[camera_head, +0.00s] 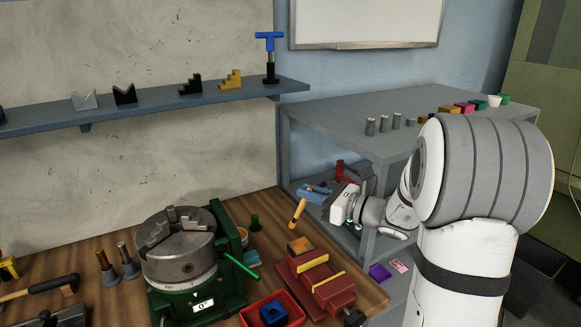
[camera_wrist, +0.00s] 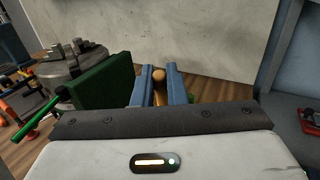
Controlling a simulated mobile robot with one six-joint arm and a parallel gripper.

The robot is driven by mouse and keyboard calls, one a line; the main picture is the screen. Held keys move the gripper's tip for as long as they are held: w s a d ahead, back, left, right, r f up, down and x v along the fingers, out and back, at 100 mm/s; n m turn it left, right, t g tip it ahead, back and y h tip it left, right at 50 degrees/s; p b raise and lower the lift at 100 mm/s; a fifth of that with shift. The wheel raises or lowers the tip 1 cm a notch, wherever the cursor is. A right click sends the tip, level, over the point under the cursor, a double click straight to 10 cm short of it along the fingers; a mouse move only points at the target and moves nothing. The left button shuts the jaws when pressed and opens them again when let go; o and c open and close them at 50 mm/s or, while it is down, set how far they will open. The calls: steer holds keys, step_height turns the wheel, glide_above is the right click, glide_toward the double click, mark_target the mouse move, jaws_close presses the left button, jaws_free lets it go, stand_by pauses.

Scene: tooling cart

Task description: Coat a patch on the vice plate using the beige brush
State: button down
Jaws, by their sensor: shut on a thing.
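My gripper (camera_head: 314,192) is in the air above the back right of the wooden bench. Its blue fingers (camera_wrist: 165,84) are shut on the beige brush (camera_head: 298,213), whose orange-tan handle also shows between the fingers in the wrist view (camera_wrist: 159,88). The brush slants down to the left, clear of the bench; I cannot make out its bristles. The red vice (camera_head: 325,292) stands below it near the bench's right edge, with yellow strips and an orange-brown block (camera_head: 300,244) at its back. I cannot tell which surface is the vice plate. The vice is outside the wrist view.
A green-based machine with a grey chuck (camera_head: 178,240) and a green lever (camera_head: 240,266) stands left of the vice. A red bin (camera_head: 249,313) with a blue block is in front. A grey shelf unit (camera_head: 400,122) stands behind my arm. A hammer (camera_head: 40,290) lies far left.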

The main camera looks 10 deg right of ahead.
steer(key=shift+r+p, duration=0.75)
steer(key=shift+r, duration=0.6)
steer(key=shift+w+a+f+n+b, duration=0.2)
steer(key=shift+a+f+n+b, duration=0.15)
steer(key=shift+b, duration=0.5)
steer(key=shift+w+a+f+h+b, duration=0.15)
steer(key=shift+a+f+h+b, duration=0.15)
steer(key=shift+h+b, duration=0.25)
steer(key=shift+w+a+r+n, duration=0.1)
steer(key=shift+n, duration=0.15)
steer(key=shift+t, duration=0.3)
